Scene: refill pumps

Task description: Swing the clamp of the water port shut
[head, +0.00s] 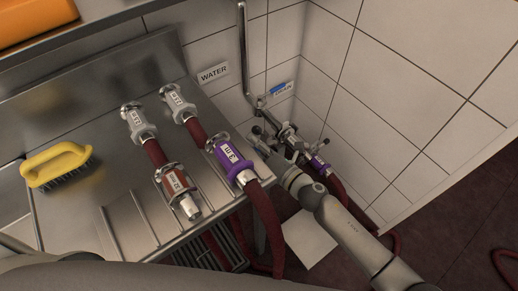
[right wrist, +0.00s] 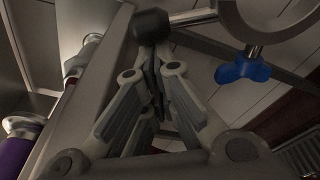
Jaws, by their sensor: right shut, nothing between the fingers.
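The WATER label (head: 213,73) is on the tiled wall, left of a chrome pipe (head: 243,45). Metal port fittings (head: 288,135) sit low in the corner, partly hidden by my right arm. In the right wrist view a metal clamp ring (right wrist: 222,12) has a black knob (right wrist: 151,24) on its arm and a blue wing nut (right wrist: 242,69) below. I cannot tell if this clamp is open or closed. My right gripper (head: 262,142) is at the fittings. Its closed fingertips (right wrist: 155,55) are just below the black knob; contact is unclear. My left gripper is out of view.
A purple hose coupling (head: 231,158) rests at the steel counter's edge (head: 125,245); another purple coupling (head: 317,163) is beyond my right gripper. Red hoses with metal couplings (head: 138,122) and a yellow brush (head: 57,164) lie on the counter. A DRAIN label (head: 284,91) is near the corner.

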